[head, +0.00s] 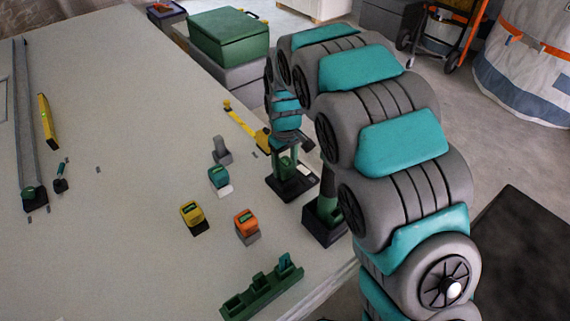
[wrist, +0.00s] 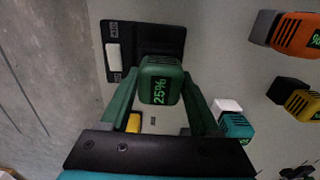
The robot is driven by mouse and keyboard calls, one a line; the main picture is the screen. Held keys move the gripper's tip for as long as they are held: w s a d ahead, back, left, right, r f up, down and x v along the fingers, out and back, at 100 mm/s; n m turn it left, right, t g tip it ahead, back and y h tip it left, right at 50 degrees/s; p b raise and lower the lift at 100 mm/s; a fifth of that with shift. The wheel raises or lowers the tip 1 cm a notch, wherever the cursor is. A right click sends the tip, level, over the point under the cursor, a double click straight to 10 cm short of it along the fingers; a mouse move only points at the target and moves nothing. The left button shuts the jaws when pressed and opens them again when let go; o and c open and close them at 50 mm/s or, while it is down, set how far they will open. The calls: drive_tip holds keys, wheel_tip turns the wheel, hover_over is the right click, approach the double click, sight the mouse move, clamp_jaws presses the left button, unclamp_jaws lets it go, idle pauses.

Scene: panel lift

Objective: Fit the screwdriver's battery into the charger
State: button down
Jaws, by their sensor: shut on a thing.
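My gripper (head: 286,150) is shut on a green battery (wrist: 160,82) marked 25%, seen between the two fingers in the wrist view. It hangs over or close to a dark plate (wrist: 170,42) with a white block at one end, which also shows in the head view (head: 302,181). I cannot tell whether the battery touches the plate. A long green block with several bays (head: 262,291) lies at the table's front edge; I cannot tell which of the two is the charger. A dark green tool on a black base (head: 322,226), perhaps the screwdriver, is partly hidden by my arm.
Teal (head: 218,177), yellow (head: 192,213) and orange (head: 246,222) batteries and a grey piece (head: 221,150) stand left of my gripper. A green box (head: 228,38) stands at the back. The table's left-middle is mostly clear.

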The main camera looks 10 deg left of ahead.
idle(0.4)
drive_tip(key=shift+c, duration=0.2)
unclamp_jaws()
drive_tip(key=shift+r, duration=0.1)
